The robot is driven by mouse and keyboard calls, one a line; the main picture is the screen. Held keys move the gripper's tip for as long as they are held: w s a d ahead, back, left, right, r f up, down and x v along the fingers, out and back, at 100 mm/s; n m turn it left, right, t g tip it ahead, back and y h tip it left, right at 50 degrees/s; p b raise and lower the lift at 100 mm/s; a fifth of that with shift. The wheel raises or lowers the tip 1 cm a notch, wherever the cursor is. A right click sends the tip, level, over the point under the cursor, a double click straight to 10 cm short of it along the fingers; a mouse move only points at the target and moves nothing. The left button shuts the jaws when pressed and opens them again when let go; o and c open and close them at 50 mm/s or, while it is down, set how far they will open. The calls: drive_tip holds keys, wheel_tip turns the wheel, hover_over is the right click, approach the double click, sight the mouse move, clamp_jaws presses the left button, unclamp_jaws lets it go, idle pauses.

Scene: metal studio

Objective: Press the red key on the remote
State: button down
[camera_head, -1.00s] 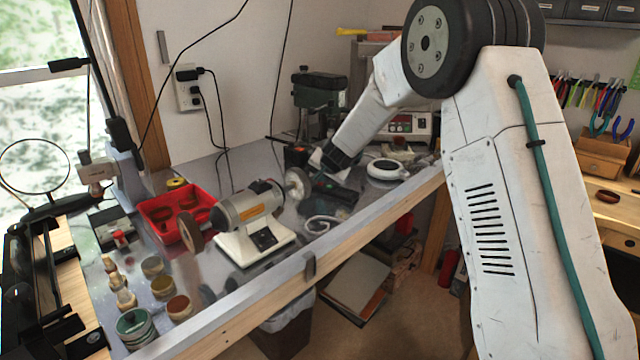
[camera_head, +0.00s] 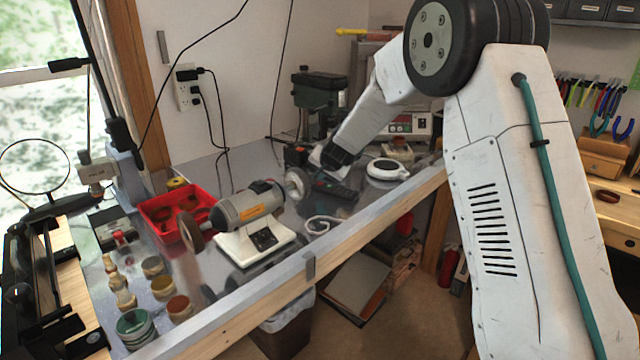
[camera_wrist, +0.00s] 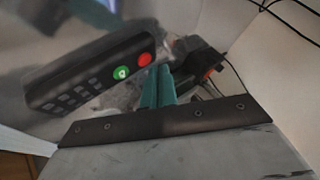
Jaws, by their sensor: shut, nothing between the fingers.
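The dark remote (camera_wrist: 88,78) lies on the metal bench. In the wrist view it slants at the left, with rows of grey keys, a green key (camera_wrist: 121,72) and the red key (camera_wrist: 144,59) near its right end. My gripper (camera_wrist: 160,70) is shut and empty; its teal fingers appear just right of the red key. I cannot tell whether they touch the remote. In the head view the remote (camera_head: 338,190) shows beside the grinder's right wheel, with my gripper (camera_head: 318,177) at its upper left end. The keys are too small to tell there.
A bench grinder (camera_head: 250,222) stands close to the left of the remote. A white round device (camera_head: 387,169) lies to its right and a coiled white cable (camera_head: 322,224) in front. A green drill press (camera_head: 318,100) stands behind. A red tray (camera_head: 172,214) is further left.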

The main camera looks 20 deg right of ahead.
sight(321, 186)
wheel_tip(321, 186, up, 6)
idle(0.9)
idle(1.5)
drive_tip(key=s+f, duration=0.1)
drive_tip(key=s+f+n+g, duration=0.1)
drive_tip(key=s+f+g, duration=0.1)
drive_tip(key=s+f, duration=0.1)
drive_tip(key=shift+a, duration=0.25)
drive_tip(key=shift+n+g, duration=0.6)
drive_tip(key=shift+g, duration=0.2)
drive_tip(key=s, duration=0.4)
drive_tip(key=shift+a+f, duration=0.1)
drive_tip(key=shift+f, duration=0.2)
drive_tip(key=s+d+r+n+g, duration=0.1)
drive_tip(key=s+r+n, duration=0.1)
drive_tip(key=s, duration=1.4)
drive_tip(key=s+d+r+n+g, duration=0.1)
drive_tip(key=s+r, duration=0.4)
drive_tip(key=s, duration=1.1)
drive_tip(key=s+d+r+n+g+h, duration=0.1)
drive_tip(key=s+d+r+n+g, duration=0.1)
drive_tip(key=s, duration=1.4)
drive_tip(key=shift+s+r+n, duration=0.3)
drive_tip(key=shift+s+r, duration=0.05)
drive_tip(key=shift+r, duration=0.55)
